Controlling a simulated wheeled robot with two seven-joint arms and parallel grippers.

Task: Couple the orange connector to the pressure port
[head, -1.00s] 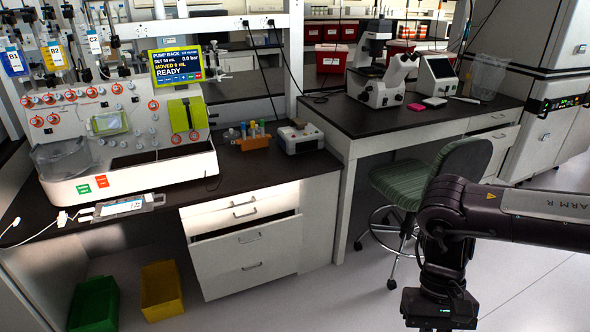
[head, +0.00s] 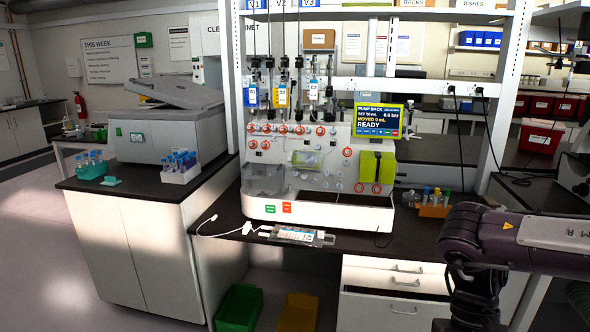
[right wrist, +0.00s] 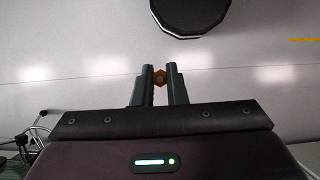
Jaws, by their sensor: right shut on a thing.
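The cell processor (head: 330,205) stands on the dark bench in the middle of the head view. Its white front panel carries several orange-ringed ports (head: 321,131); I cannot tell which one is the pressure port. My left gripper is not in view.
A clear bag or cartridge with white tubing (head: 296,236) lies at the bench's front edge. An orange tube rack (head: 434,204) stands right of the processor. Green (head: 239,307) and yellow (head: 297,313) bins sit on the floor below. A grey centrifuge-like box (head: 172,120) is at left.

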